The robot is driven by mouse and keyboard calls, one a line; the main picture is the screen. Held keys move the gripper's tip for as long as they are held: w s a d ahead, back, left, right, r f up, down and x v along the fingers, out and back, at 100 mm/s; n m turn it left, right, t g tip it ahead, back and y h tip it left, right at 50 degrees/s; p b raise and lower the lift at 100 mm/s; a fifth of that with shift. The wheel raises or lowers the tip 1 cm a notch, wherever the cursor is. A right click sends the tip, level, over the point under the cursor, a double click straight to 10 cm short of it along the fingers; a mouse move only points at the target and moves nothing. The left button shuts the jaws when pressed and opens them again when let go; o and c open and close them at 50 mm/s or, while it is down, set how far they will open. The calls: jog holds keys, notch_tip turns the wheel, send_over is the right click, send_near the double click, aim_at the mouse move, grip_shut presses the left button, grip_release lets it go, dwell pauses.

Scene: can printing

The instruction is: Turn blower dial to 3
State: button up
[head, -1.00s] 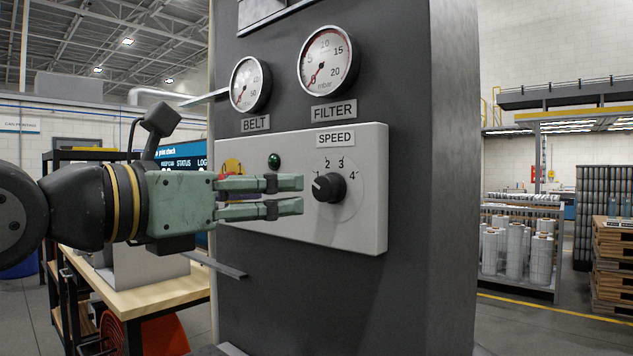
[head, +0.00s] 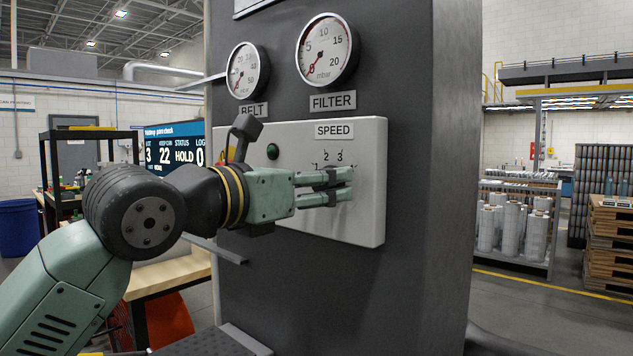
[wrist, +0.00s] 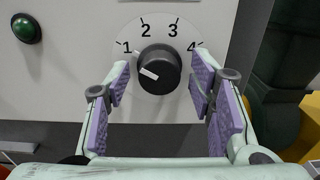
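The black blower dial (wrist: 164,62), labelled SPEED (head: 334,130), is on a pale control panel (head: 364,226) with marks 1 to 4 around it. In the wrist view, the white mark at its upper left edge lies near the 1; another white bar shows on its face. My gripper (wrist: 160,74) is open, with one purple-padded finger to each side of the dial and a visible gap on both sides. In the head view my gripper (head: 350,184) is in front of the dial and hides most of it.
A green round lamp (head: 273,152) sits left of the dial. The BELT gauge (head: 247,71) and FILTER gauge (head: 327,51) are above the panel. A wooden-topped bench (head: 168,275) stands to the left.

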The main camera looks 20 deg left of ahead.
jog(key=c, duration=1)
jog(key=shift+f+m+b, duration=0.1)
jog(key=shift+m+b, duration=0.2)
jog(key=shift+b, duration=0.1)
jog(key=shift+m+b, duration=2.75)
jog(key=shift+m, duration=4.75)
